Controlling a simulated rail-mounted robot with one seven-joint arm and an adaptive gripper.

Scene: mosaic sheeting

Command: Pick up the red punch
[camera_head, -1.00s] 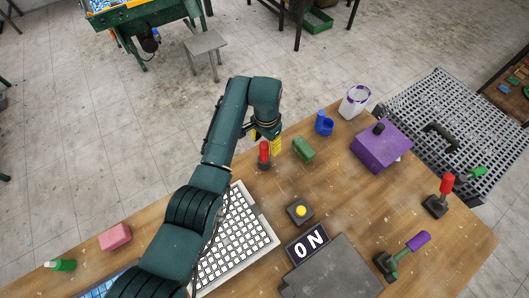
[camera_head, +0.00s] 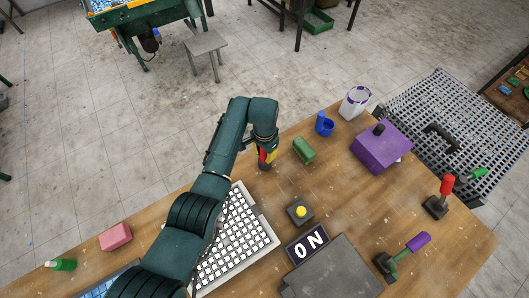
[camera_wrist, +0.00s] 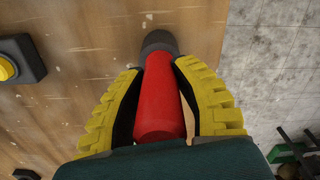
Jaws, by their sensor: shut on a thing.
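The red punch (camera_wrist: 160,95) has a red handle and a dark grey end. In the wrist view it lies between the two yellow finger pads of my gripper (camera_wrist: 162,100), which are shut on its handle. In the head view the punch (camera_head: 263,157) stands near the table's far edge, partly hidden by my gripper (camera_head: 268,153). Its dark end appears to be at the tabletop; I cannot tell whether it touches.
A yellow button on a dark base (camera_head: 300,211) and a white tile sheet (camera_head: 236,240) are nearer. A blue cup (camera_head: 324,126), a white pot (camera_head: 355,101) and a purple box (camera_head: 381,148) stand to the right.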

